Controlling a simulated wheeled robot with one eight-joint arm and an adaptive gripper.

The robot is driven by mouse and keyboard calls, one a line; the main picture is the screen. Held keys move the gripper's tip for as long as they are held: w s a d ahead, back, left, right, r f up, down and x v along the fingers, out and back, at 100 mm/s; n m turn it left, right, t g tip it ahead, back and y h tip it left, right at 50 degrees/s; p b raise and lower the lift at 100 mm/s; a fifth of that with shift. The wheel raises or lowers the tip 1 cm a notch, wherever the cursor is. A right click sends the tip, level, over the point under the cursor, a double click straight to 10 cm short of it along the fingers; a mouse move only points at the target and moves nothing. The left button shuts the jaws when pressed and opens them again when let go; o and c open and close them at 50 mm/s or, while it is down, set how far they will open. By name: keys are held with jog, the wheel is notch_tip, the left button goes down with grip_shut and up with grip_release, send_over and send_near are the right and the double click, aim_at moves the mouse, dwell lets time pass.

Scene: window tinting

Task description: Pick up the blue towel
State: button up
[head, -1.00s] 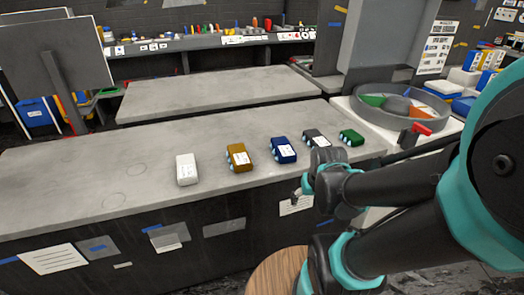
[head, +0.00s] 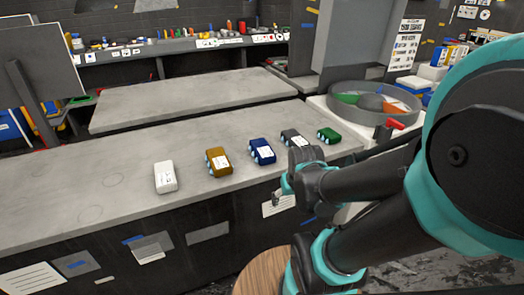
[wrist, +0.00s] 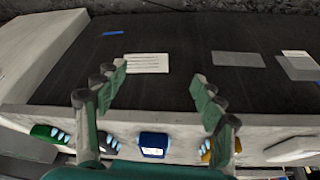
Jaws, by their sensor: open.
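The blue towel (head: 262,151) is a small folded bundle with a white label, lying on the grey counter between a brown bundle and a dark grey one. It also shows in the wrist view (wrist: 153,145), low and near the middle, beyond the counter edge. My gripper (head: 281,196) is in front of the counter's front edge, below and slightly right of the towel in the head view. In the wrist view my gripper (wrist: 160,84) has its two fingers wide apart with nothing between them. It is apart from the towel.
On the counter (head: 75,195) are a white bundle (head: 165,177), a brown bundle (head: 218,162), a dark grey bundle (head: 294,139) and a green bundle (head: 328,135). A round divided tray (head: 373,101) stands at the right. The counter's left part is clear.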

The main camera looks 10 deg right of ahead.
jog(key=shift+o, duration=2)
jog(key=w+a+r+n, duration=0.1)
jog(key=w+r, duration=0.7)
jog(key=w, duration=0.4)
jog(key=w+a+r+n, duration=0.1)
jog(key=w+a+r, duration=0.1)
jog(key=w+r, duration=0.6)
jog(key=w, duration=0.3)
jog(key=shift+w+r+y, duration=0.25)
jog(key=shift+w+y, duration=0.15)
send_over(262, 147)
jog(key=s, duration=0.2)
jog(key=f, duration=1)
jog(key=shift+w+d+f, duration=0.1)
jog(key=shift+w+d, duration=0.05)
jog(key=shift+d, duration=0.05)
jog(key=shift+s+x, duration=0.1)
jog(key=shift+x, duration=1.45)
jog(key=shift+s+x, duration=0.15)
jog(key=shift+x, duration=1.35)
